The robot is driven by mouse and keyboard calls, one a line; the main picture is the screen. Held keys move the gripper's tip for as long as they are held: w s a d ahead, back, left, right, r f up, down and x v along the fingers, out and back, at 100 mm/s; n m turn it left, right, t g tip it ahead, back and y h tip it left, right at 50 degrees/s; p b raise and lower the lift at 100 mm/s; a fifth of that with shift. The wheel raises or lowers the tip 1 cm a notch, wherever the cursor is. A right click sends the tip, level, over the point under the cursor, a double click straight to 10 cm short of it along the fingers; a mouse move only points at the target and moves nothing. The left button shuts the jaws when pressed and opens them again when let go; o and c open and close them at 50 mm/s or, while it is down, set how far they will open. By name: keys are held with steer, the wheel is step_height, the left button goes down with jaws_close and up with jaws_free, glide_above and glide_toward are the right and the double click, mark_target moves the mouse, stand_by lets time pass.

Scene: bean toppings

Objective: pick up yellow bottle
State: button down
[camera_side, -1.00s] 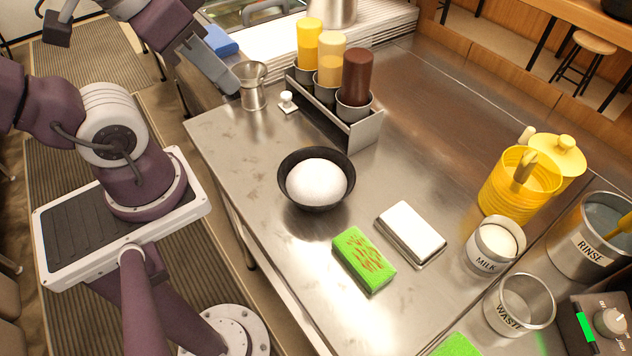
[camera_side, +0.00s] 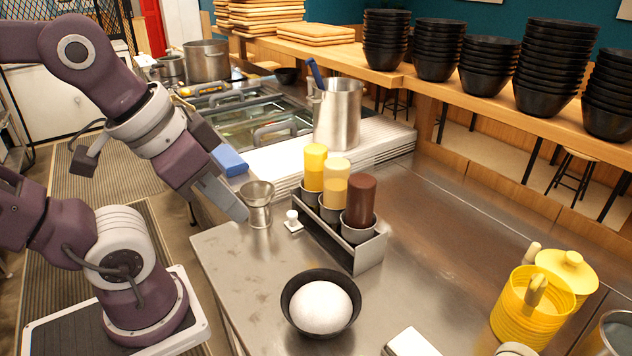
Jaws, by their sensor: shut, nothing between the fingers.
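The yellow bottle (camera_side: 315,167) stands upright, leftmost and farthest back in the metal bottle rack (camera_side: 368,257). A pale yellow bottle (camera_side: 336,184) and a dark brown bottle (camera_side: 360,203) stand beside it in the same rack. The lower part of each bottle is hidden in its cup. My gripper (camera_side: 238,212) is to the left of the rack, pointing down and to the right. It is shut and empty, apart from the yellow bottle, and its tip appears close to the metal jigger-shaped cup in the picture.
The metal cup (camera_side: 258,205) and a small white-knobbed item (camera_side: 292,221) lie between my gripper and the rack. A black bowl (camera_side: 289,312) with a white mound (camera_side: 320,307) is in front. A tall metal pot (camera_side: 338,116) stands behind the bottles.

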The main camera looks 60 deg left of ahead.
stand_by(0.3)
steer(key=c, duration=0.5)
jaws_free()
step_height(320, 180, up, 6)
steer(key=w, duration=0.1)
steer(key=w+a+r+n+g, duration=0.1)
steer(key=w+a+r+n, duration=0.2)
steer(key=w+n, duration=0.3)
steer(key=w+a+r+n+g, duration=0.1)
steer(key=w+a+r+n, duration=0.25)
steer(key=w, duration=0.45)
steer(key=n+g, duration=0.4)
steer(key=n, duration=0.7)
glide_above(316, 172)
steer(key=w+a, duration=0.2)
step_height(316, 172, down, 8)
steer(key=f, duration=2)
steer(key=shift+s+a+f, duration=0.15)
steer(key=shift+s+a, duration=0.05)
steer(key=shift+s, duration=0.05)
